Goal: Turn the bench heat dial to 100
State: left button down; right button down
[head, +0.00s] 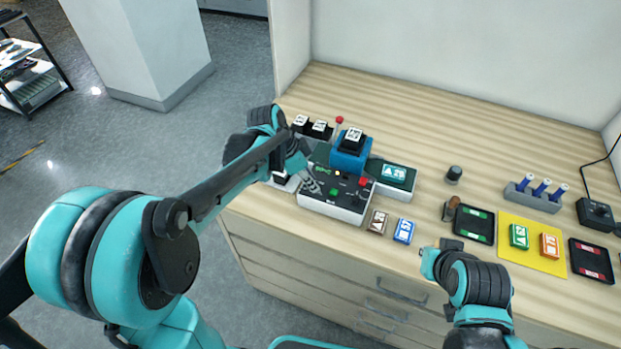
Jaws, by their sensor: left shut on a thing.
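A white control console with a dark top panel (345,205) sits on the wooden bench, left of centre. My left gripper (316,187) reaches down to the left part of this panel. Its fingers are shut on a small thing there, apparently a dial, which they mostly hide. The dial's pointer and any scale numbers are too small or covered to read. A green button and a red button show on the panel, to the right of the fingers. My right arm is at the lower right, over the bench's front edge; its fingers cannot be made out.
A yellow mat (512,256), dark trays (474,223) and a corded black box (597,213) lie to the right. The back middle is clear.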

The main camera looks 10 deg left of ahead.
pick_arm(q)
jog(key=shift+m, duration=0.5)
jog(key=c, duration=1.3)
grip_release()
jog(key=v, duration=1.2)
jog(key=shift+w, duration=0.2)
